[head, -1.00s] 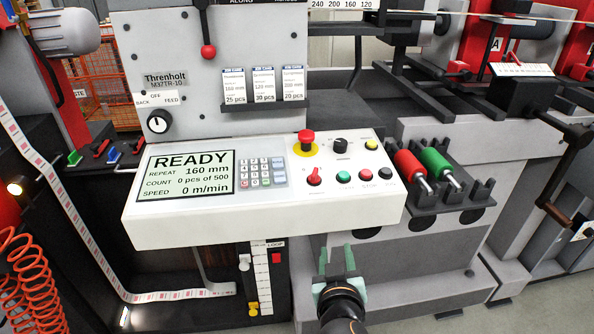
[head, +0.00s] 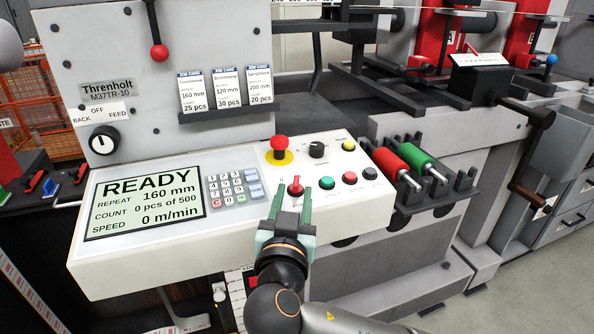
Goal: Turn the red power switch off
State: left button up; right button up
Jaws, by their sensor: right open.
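The red power switch (head: 295,187) is a small red rotary knob on the sloped white control panel (head: 140,250), below the red mushroom button. Its pointer stands roughly upright. My right gripper (head: 291,203) has green fingers and comes up from below. Its fingers are open, one on each side of the switch's lower part in the picture; I cannot tell whether they touch it. The panel screen (head: 146,203) reads READY, 160 mm, 0 pcs of 500, 0 m/min. My left gripper is not in view.
Close by are a red mushroom button (head: 279,145) on a yellow disc, a black knob (head: 317,149), a green button (head: 327,183), a red button (head: 349,178) and a keypad (head: 234,188). Red and green rollers (head: 388,162) lie in a rack at right.

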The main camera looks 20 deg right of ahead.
aim_at(297, 176)
jog(key=x, duration=0.8)
grip_shut()
dwell(0.5)
